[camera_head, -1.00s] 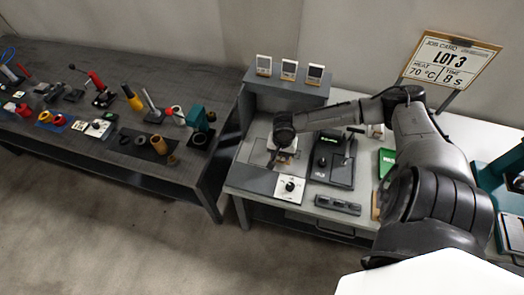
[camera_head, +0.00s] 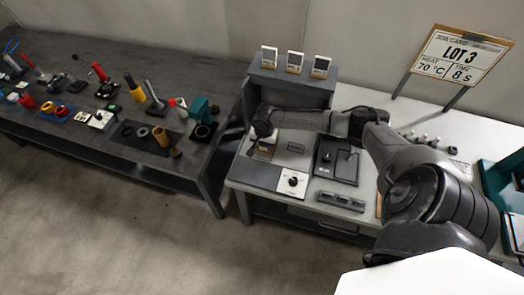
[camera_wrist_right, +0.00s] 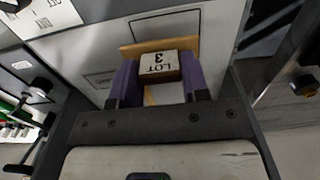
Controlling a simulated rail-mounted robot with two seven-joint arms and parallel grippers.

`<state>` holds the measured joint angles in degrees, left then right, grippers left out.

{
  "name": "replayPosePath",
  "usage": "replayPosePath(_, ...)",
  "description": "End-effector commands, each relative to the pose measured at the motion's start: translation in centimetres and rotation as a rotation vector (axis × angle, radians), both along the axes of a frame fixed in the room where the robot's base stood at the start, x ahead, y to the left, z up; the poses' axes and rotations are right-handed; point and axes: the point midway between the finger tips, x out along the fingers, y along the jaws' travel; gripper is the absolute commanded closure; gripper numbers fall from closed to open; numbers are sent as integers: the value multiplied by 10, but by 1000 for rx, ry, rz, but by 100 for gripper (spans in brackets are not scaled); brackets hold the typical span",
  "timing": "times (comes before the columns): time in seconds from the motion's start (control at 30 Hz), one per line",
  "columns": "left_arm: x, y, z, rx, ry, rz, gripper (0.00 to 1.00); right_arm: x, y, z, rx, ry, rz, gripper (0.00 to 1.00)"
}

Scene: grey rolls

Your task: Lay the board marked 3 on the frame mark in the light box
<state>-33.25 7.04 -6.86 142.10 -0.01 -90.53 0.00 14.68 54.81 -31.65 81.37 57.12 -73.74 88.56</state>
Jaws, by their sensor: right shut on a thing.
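My right gripper (camera_head: 264,147) is at the left end of the white bench, in front of the grey light box (camera_head: 291,91). In the right wrist view its purple fingers (camera_wrist_right: 157,75) are shut on the small wooden board (camera_wrist_right: 159,64), whose white label reads LOT 3. My left gripper is not in view.
Three small cards (camera_head: 295,61) stand on the light box. A panel with a black knob (camera_head: 292,180) and a black device (camera_head: 336,161) are nearby. The dark table (camera_head: 70,75) at left holds many tools.

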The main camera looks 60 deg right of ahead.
Motion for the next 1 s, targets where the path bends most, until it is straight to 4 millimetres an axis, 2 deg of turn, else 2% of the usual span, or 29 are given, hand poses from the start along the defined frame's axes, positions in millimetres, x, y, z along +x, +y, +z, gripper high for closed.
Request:
replayPosePath(0.2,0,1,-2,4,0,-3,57,8,1,-7,0,0,1,82)
replayPosePath(0.5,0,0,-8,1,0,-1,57,8,1,-41,0,1,1,82)
replayPosePath(0.97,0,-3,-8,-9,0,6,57,8,1,-47,-1,0,1,82)
replayPosePath(1.0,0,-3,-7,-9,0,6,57,8,1,-46,-1,0,1,55)
